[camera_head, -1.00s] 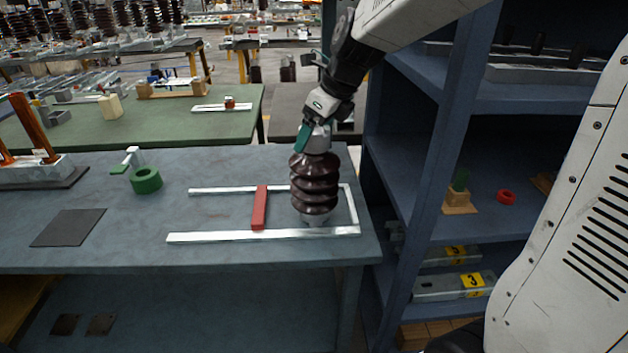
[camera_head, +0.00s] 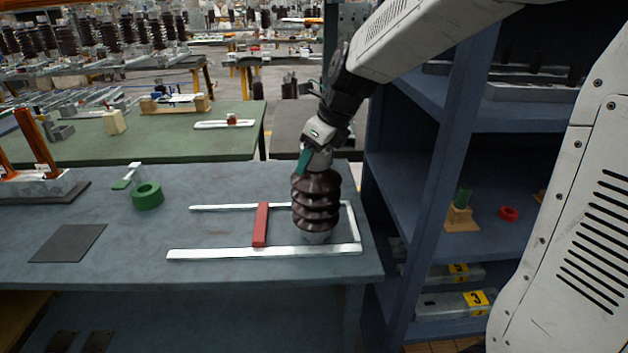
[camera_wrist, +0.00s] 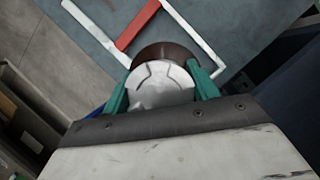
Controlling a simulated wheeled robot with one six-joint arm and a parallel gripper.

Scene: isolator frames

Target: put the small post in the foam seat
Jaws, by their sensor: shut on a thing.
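The small post (camera_head: 316,205) is a dark brown ribbed insulator with pale metal ends, upright at the right end of the workbench. My gripper (camera_head: 318,160) is above it, shut on its top end. In the wrist view, the teal fingers (camera_wrist: 160,84) sit on both sides of the pale cap, with a brown rib (camera_wrist: 166,52) beyond. The post's foot is within the right end of the white rail frame (camera_head: 208,254), close to the front rail. I cannot tell whether it touches the bench. No foam seat can be made out for certain.
A red bar (camera_head: 261,225) crosses the rails left of the post. A dark flat mat (camera_head: 68,243), a green ring (camera_head: 147,196) and a small white-and-green piece (camera_head: 128,177) lie further left. A blue shelf unit (camera_head: 440,150) stands close on the right. The bench between mat and rails is clear.

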